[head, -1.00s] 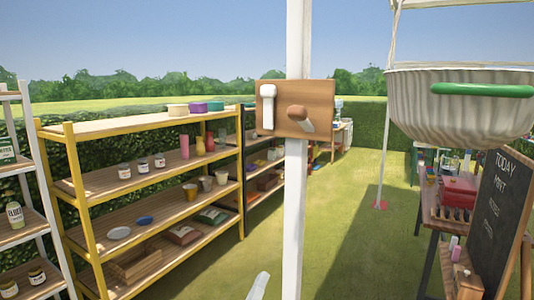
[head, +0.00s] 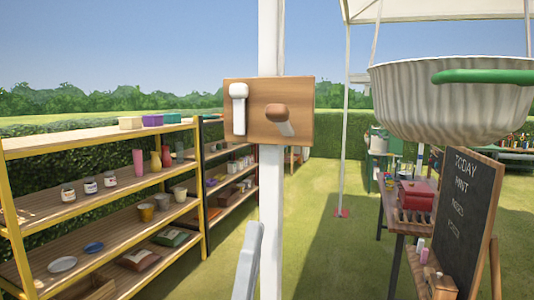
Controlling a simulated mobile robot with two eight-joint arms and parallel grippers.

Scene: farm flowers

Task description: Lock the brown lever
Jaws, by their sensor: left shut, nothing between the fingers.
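The brown lever (head: 277,111) is on a wooden board (head: 260,133) fixed to a white post (head: 270,200). Its brown knob sits at the upper left and its pale shaft slants down to the right. A white lever (head: 239,105) hangs upright on the left of the same board. My left gripper (head: 252,240) shows as a pale grey shape at the bottom, left of the post and below the board, apart from both levers. It is shut and holds nothing. My right gripper is not in view.
A yellow-framed shelf (head: 110,195) with jars, pots and plates stands at the left. A ribbed hanging basket (head: 450,100) with a green handle is at the upper right. A chalkboard (head: 468,215) and a wooden table (head: 395,205) stand at the right. Grass (head: 325,250) is open between.

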